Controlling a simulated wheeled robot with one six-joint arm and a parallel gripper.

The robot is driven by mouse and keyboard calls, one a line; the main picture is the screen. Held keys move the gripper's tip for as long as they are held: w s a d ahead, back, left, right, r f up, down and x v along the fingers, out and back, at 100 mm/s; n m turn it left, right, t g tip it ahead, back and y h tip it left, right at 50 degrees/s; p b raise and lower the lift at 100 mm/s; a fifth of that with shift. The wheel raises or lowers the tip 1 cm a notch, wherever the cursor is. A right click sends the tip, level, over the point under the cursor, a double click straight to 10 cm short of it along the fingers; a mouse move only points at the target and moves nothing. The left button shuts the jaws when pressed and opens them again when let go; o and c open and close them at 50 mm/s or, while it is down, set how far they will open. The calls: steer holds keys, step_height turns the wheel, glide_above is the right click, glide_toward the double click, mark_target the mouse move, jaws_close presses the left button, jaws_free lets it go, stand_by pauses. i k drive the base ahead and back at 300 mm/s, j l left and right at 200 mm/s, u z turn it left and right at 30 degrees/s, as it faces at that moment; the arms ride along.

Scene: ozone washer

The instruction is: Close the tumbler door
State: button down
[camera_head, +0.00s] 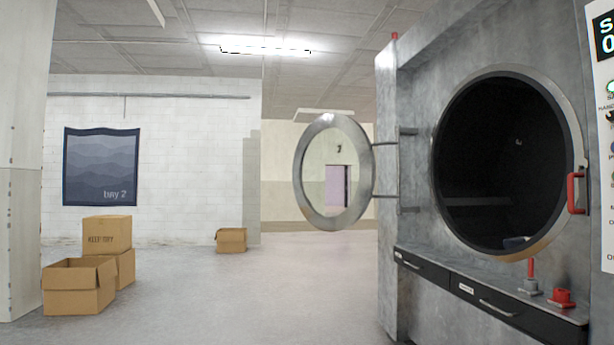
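The tumbler door (306,187) is a round metal ring with a see-through pane. It stands wide open, swung out to the left of the machine on two hinge arms (385,143). The grey metal tumbler (420,120) fills the right side of the view. Its round opening (490,150) is uncovered and dark inside, with something pale low in it that I cannot make out. A red handle (574,193) is fixed at the right edge of the opening's rim. My gripper is not in view.
A ledge with red-topped fittings (561,298) and drawers (495,308) juts out below the opening. A control panel (603,130) is at the right edge. Cardboard boxes (78,287) stand at the left, and another box (231,240) farther back. The middle floor is clear.

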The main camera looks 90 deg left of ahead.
mark_target(361, 201)
steer(key=u, duration=1.85)
steer(key=i+j+u, duration=0.2)
steer(key=u, duration=0.25)
steer(key=i+j+u, duration=0.15)
steer(key=u, duration=0.25)
steer(key=i+u, duration=0.25)
steer(key=u, duration=0.2)
steer(key=i, duration=5.8)
steer(key=i+z, duration=0.1)
steer(key=i, duration=1.35)
steer(key=i+j, duration=0.15)
steer(key=i, duration=1.3)
steer(key=i+j, duration=0.1)
steer(key=i, duration=1.3)
